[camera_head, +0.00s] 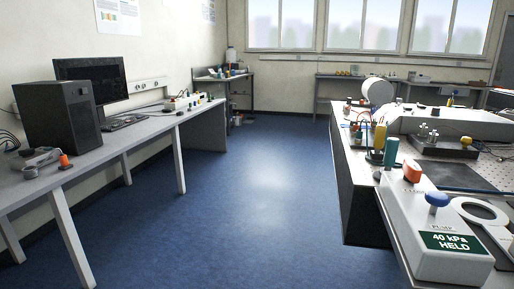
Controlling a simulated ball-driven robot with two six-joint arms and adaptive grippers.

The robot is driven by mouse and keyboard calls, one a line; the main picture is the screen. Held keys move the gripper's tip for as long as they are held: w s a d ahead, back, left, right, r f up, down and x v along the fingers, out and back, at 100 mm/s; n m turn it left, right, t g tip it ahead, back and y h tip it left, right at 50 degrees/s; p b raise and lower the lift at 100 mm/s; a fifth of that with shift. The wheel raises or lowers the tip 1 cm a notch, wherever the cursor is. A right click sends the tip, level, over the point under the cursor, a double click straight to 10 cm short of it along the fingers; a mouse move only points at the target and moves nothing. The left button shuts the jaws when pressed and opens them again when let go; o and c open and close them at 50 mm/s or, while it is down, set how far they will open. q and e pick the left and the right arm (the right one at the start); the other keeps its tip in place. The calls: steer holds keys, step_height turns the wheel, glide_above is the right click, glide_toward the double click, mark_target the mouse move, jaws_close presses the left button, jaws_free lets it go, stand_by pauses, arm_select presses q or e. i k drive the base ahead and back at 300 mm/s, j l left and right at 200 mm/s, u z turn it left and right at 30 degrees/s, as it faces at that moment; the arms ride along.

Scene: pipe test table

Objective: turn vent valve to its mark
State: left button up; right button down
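A white pump box (430,225) stands at the near front corner of the right-hand table. Its green display (453,242) reads "40 kPa HELD". A blue knob (437,199) stands upright on its top, and an orange-red handle or knob (412,171) sits farther back on it. I cannot tell from this view which of these is the vent valve, and no mark can be made out. Neither of my grippers is in view.
The right-hand table (352,190) also carries a white ring (479,210), green and yellow cylinders, and a dark block (440,142). A left desk holds a computer tower (62,113) and monitor. The blue floor (250,200) between them is clear.

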mark_target(412, 172)
steer(key=l+z, duration=0.1)
steer(key=z, duration=0.4)
steer(key=l+z, duration=0.15)
steer(key=z, duration=0.3)
steer(key=l+u, duration=0.5)
steer(key=l, duration=0.15)
steer(key=i, duration=0.3)
